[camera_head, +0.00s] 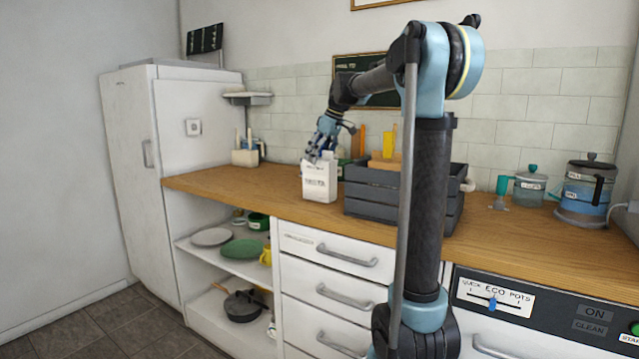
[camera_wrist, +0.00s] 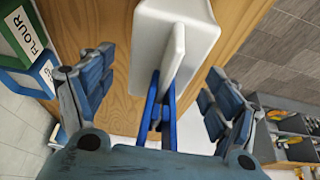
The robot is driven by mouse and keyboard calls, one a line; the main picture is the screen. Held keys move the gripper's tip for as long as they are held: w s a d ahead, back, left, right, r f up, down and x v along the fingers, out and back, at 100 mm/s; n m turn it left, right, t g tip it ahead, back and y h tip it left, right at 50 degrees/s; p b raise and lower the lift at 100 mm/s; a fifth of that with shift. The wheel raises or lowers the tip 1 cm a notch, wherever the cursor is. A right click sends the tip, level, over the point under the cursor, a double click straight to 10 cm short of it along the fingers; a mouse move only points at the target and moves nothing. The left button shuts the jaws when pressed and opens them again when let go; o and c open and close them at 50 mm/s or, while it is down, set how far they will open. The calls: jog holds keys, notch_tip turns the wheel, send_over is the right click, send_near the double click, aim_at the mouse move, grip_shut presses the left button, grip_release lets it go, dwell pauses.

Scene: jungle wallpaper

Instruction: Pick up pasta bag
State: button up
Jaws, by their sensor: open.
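A white bag (camera_head: 319,183) with dark print stands upright on the wooden counter, left of the dark crate. Its print is too small to read surely, but it is the likely pasta bag. My gripper (camera_head: 318,152) is at the top of this bag, pointing down. In the wrist view the white bag (camera_wrist: 150,50) shows a thin raised top ridge. I cannot tell how far down the fingers reach.
A dark grey slatted crate (camera_head: 366,205) with a wooden board and upright items stands close right of the bag. A green box marked FLOUR (camera_wrist: 22,35) shows in the wrist view. The wooden counter (camera_head: 240,185) left of the bag is clear.

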grip_shut()
